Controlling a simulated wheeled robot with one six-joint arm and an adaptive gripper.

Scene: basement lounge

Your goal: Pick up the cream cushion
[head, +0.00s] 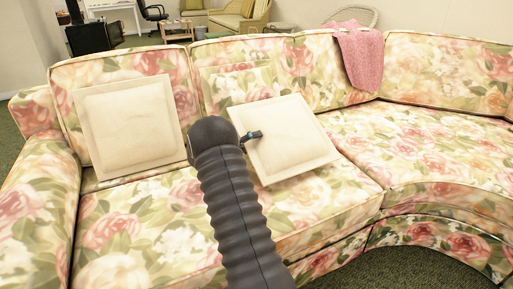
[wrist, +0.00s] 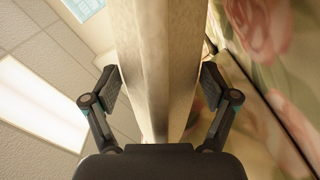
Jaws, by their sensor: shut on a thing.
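Two cream cushions show in the head view. One cream cushion (head: 285,140) is tilted over the middle of the sofa, and my gripper (head: 252,136) is at its left edge. In the wrist view the same cushion (wrist: 158,60) stands between the two fingers of my gripper (wrist: 160,98), which are shut on it from both sides. The head view does not clearly show whether its lower edge touches the seat. The other cream cushion (head: 129,124) leans against the backrest at the left, apart from my gripper.
The curved floral sofa (head: 440,150) fills most of the head view. A floral cushion (head: 236,84) leans on the backrest behind the held cushion. A pink throw (head: 361,58) hangs over the backrest. The right part of the seat is clear.

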